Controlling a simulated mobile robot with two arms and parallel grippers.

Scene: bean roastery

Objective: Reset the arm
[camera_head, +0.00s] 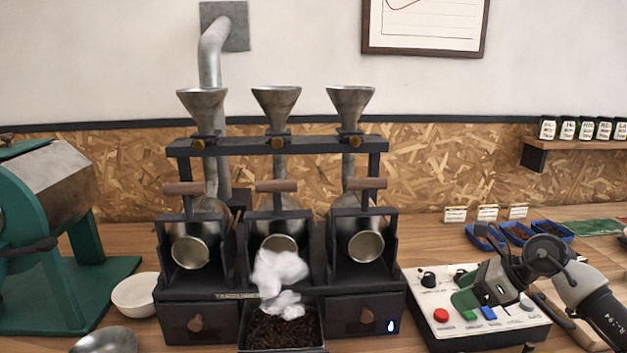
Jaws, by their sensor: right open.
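My right gripper (482,270) comes in from the right on my grey and black arm (583,297). It is open, with no object seen between its fingers. It hangs over the right part of a white control box (445,322) and hides some of its top. The box has a red button (440,315), a blue button (489,313) and black knobs (428,279). I cannot tell whether the fingers touch the box. My left gripper is not in view.
A sample roaster (277,148) with three drums and funnels stands in the middle. White smoke (280,270) rises over a tray of dark beans (285,333). A white bowl (134,295) and green machine (60,235) are left. Blue trays (553,230) lie behind my gripper.

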